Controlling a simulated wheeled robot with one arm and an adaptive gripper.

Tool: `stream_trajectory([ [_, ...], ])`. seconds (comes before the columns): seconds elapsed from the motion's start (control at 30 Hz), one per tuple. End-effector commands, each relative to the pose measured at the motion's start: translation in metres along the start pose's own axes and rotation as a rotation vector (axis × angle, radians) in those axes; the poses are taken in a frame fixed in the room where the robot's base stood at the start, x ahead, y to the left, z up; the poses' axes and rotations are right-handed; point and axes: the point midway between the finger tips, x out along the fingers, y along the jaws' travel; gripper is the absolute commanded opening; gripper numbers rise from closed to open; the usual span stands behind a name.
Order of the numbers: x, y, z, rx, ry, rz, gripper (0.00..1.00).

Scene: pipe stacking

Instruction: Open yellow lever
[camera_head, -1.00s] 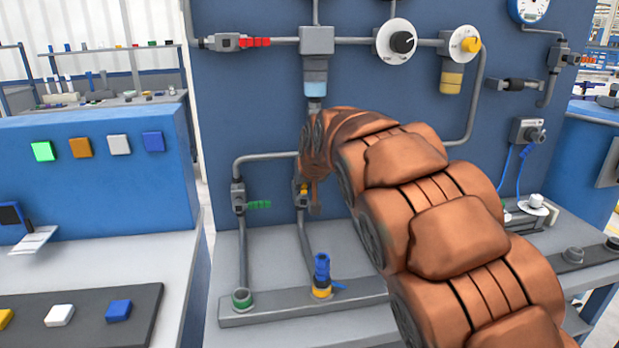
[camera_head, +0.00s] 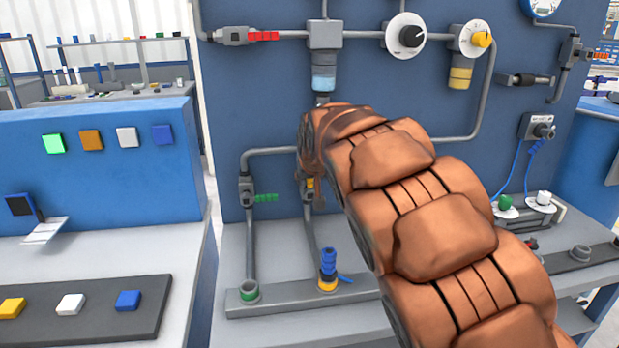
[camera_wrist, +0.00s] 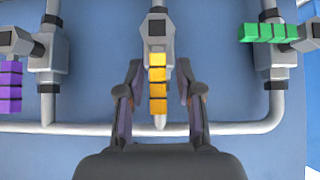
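The yellow lever (camera_wrist: 157,82) is a segmented bar on a grey valve (camera_wrist: 156,30) in the middle of the wrist view. It lies along the pipe, pointing down in that picture. My gripper (camera_wrist: 159,72) is open, one finger on each side of the lever, with a visible gap on both sides. In the head view a small piece of the yellow lever (camera_head: 310,183) shows beside the arm's end; my brown arm hides most of the gripper there.
A green lever (camera_wrist: 270,32) sits to the right in the wrist view, and also shows in the head view (camera_head: 266,198). A purple lever (camera_wrist: 10,87) is at the left. A horizontal pipe (camera_wrist: 75,128) crosses below the fingers. A red lever (camera_head: 264,36) is higher on the panel.

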Motion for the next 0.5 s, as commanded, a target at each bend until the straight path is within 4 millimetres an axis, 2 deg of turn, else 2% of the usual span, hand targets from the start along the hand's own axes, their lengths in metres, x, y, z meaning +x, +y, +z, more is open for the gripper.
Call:
stream_trajectory([
  [0.33, -0.0011, 0.0006, -0.0008, 0.001, 0.002, 0.001, 0.41],
  [0.5, -0.0085, 0.0002, -0.0017, 0.0, 0.004, 0.0, 0.41],
])
